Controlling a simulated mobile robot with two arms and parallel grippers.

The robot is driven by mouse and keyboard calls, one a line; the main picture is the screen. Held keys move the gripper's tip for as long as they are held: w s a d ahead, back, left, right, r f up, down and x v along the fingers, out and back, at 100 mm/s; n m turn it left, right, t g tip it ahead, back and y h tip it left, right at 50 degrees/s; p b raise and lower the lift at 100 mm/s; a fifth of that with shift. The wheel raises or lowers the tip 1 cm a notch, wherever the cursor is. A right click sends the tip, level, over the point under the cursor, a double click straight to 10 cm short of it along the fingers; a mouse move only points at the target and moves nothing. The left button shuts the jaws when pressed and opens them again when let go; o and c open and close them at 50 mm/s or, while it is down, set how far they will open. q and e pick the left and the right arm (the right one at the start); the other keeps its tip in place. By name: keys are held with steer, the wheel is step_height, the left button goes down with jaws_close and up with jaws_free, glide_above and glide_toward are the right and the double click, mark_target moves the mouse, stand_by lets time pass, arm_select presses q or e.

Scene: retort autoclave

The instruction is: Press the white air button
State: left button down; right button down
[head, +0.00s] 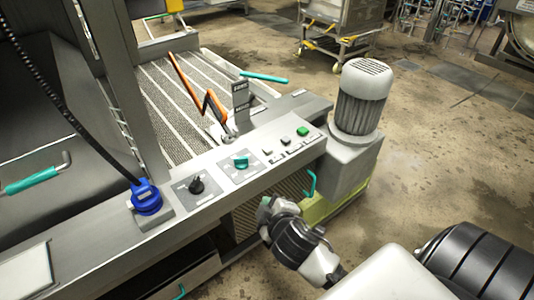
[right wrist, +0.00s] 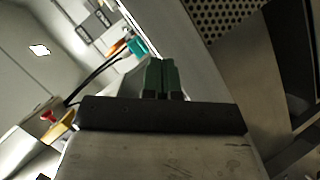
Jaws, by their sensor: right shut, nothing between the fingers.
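A row of small buttons sits at the right end of the grey control panel (head: 215,170) in the head view. The pale, whitish button (head: 267,151) is at the left of the row, beside a dark button (head: 285,140) and a green button (head: 302,131). The labels are too small to read. My right gripper (head: 264,208) is below the panel's front edge, apart from the buttons. Its green fingers are shut and empty in the right wrist view (right wrist: 160,77). The buttons cannot be made out clearly in the wrist view. My left gripper is not in view.
A black knob (head: 197,186), a teal knob (head: 240,161) and a blue connector (head: 146,197) sit further left on the panel. A grey motor (head: 363,97) stands at its right end. A teal handle (head: 310,185) is on the front below. Open floor lies to the right.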

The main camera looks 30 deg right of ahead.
steer(key=w+a+r+n+t+y, duration=0.2)
steer(key=w+r+n+t+y, duration=0.25)
steer(key=r+n, duration=0.45)
steer(key=w+a+r+n+t+y, duration=0.25)
steer(key=w+r+n+y, duration=0.35)
steer(key=n, duration=0.4)
steer(key=n+g+h, duration=0.5)
steer(key=n+g, duration=0.6)
steer(key=n, duration=1)
glide_above(267, 150)
step_height(267, 150, down, 2)
steer(key=shift+w+f+y+b, duration=0.1)
steer(key=shift+f+y+b, duration=0.05)
steer(key=shift+y+b, duration=0.15)
steer(key=shift+f, duration=0.1)
step_height(267, 150, down, 8)
steer(key=b, duration=0.5)
steer(key=shift+f+b, duration=0.3)
steer(key=shift+b, duration=0.05)
